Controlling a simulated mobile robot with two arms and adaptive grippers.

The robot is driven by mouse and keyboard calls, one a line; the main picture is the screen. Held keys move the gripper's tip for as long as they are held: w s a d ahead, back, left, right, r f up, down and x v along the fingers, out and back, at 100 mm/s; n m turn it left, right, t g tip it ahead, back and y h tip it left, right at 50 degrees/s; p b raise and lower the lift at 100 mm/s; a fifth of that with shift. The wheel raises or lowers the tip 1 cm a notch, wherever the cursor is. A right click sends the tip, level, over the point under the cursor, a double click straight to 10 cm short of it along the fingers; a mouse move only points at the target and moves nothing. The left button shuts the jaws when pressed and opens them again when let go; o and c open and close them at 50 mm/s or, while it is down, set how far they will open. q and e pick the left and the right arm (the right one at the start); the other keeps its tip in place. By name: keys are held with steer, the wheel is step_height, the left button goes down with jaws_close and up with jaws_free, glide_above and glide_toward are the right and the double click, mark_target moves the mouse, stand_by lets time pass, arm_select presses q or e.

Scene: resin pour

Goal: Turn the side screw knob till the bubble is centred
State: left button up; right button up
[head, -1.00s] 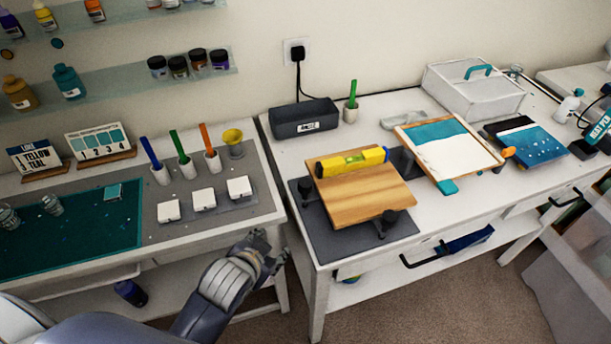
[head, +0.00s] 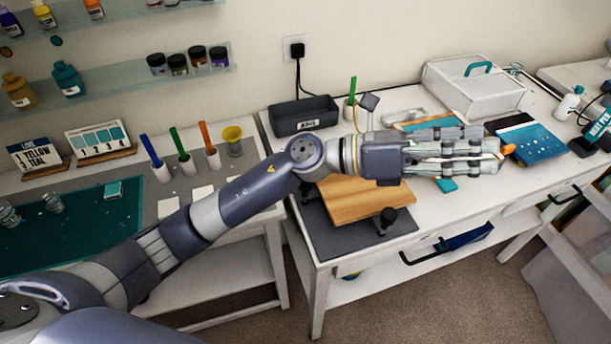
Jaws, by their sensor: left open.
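A wooden board (head: 365,203) lies on a dark grey mat (head: 337,240), with a black knob (head: 389,215) at its front right. The yellow level seen on the board earlier is now hidden behind my left arm, so I cannot see its bubble. My left gripper (head: 484,154) is open and reaches right, over the tilted wood-framed panel, hiding most of it. Its fingertips are close to an orange knob (head: 507,150) at the panel's right side; I cannot tell whether they touch it. My right gripper is not in view.
A black bin (head: 304,118) stands behind my forearm. A white box with a teal handle (head: 478,88) stands at the back. A blue and black panel (head: 535,145) lies just right of the orange knob. Cups with coloured sticks stand on the left table.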

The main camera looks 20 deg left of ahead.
arm_select(q)
step_height(320, 180, down, 6)
steer(key=s+f+m+g+y, duration=0.1)
steer(key=m+g+y, duration=0.3)
steer(key=m+y, duration=0.15)
steer(key=m+t+y, duration=0.2)
steer(key=m+y, duration=0.4)
steer(key=y, duration=0.9)
glide_above(305, 187)
steer(key=w, duration=0.2)
step_height(305, 187, down, 7)
steer(key=f+p, duration=0.2)
steer(key=f, duration=0.2)
steer(key=f+p, duration=0.2)
steer(key=f, duration=0.3)
steer(key=shift+s+a+f, duration=0.15)
steer(key=shift+a+f, duration=0.05)
steer(key=shift+f, duration=0.75)
steer(key=c, duration=1.1)
